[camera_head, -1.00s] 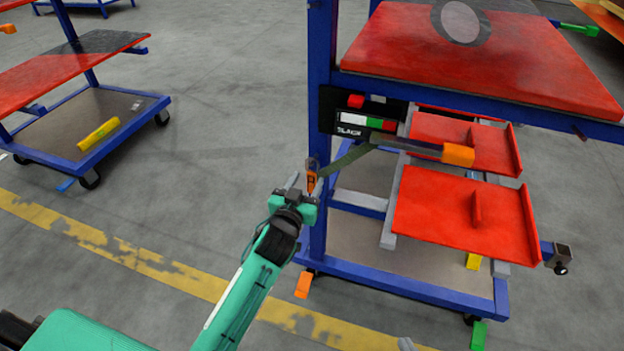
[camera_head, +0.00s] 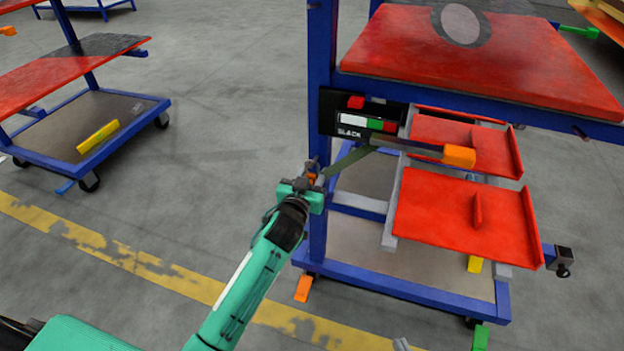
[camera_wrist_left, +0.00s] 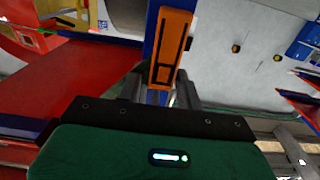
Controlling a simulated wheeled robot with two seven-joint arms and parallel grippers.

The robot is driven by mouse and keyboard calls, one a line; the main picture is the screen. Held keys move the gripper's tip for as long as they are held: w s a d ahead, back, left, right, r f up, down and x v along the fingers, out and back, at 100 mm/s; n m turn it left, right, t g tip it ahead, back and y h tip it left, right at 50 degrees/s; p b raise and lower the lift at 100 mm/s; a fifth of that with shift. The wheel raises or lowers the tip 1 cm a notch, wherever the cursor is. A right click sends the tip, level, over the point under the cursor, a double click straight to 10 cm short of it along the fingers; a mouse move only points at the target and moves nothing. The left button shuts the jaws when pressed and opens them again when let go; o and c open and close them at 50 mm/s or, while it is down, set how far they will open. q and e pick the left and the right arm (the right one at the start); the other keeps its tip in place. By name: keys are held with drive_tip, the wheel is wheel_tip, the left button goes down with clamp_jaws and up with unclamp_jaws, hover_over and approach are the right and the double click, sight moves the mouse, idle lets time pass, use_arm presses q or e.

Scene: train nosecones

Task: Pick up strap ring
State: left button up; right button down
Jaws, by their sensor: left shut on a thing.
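The strap ring is at the end of a dark green strap (camera_head: 350,158) beside the cart's blue post. Its orange buckle (camera_head: 312,177) shows in small part in the head view, and the ring itself is mostly hidden by my gripper. In the left wrist view the orange buckle (camera_wrist_left: 171,48) with a dark slot stands straight ahead of the fingers. My left gripper (camera_head: 308,180) is shut on the strap ring, close to the post. A small grey tip at the bottom edge (camera_head: 401,344) may be my right gripper; its jaws cannot be made out.
The cart's blue post (camera_head: 318,110) stands right behind my left gripper. Red shelves (camera_head: 460,215) and an orange-ended bar (camera_head: 459,156) stick out to the right. A second cart (camera_head: 92,135) stands at the far left. The grey floor between the carts is clear.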

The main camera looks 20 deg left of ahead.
use_arm(q)
drive_tip(key=shift+r, duration=0.1)
